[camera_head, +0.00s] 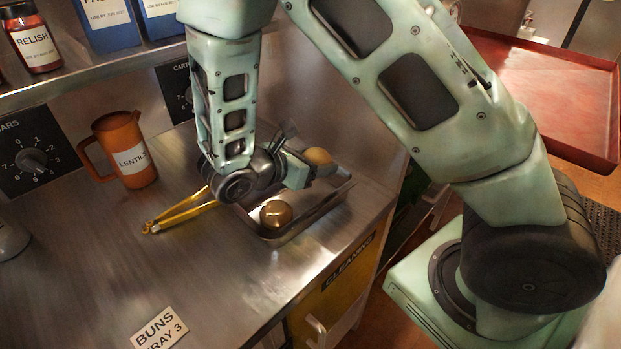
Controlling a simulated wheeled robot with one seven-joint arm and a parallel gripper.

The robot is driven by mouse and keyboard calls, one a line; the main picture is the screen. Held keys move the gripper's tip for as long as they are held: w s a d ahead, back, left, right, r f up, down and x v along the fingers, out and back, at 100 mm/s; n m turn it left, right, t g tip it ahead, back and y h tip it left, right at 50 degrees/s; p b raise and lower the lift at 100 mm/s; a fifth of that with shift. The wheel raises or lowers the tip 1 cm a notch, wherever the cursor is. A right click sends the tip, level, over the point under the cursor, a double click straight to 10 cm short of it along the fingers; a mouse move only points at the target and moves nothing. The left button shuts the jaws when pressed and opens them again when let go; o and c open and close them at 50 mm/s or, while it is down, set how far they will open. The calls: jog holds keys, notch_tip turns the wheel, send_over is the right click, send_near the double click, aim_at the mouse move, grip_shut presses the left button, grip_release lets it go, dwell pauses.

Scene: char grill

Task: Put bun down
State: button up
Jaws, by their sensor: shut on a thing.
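My gripper (312,170) is at the far right part of the metal tray (325,207), partly hidden by my wrist. It is shut on a tan bun (318,156), of which only the top shows beside the jaws. The held bun is over or within the tray's back right end; I cannot tell whether it touches the tray. A second round, shiny brown bun (276,213) sits in the near left part of the tray. My wrist covers the tray's back left part.
Yellow tongs (180,216) lie left of the tray. An orange jug (124,150) labelled lentils stands at the back left. A "BUNS TRAY 3" card (159,328) lies at the front. The steel counter (215,280) between is clear. A red tray (545,95) is at the upper right.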

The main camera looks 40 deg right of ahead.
jog(key=shift+f, duration=2.25)
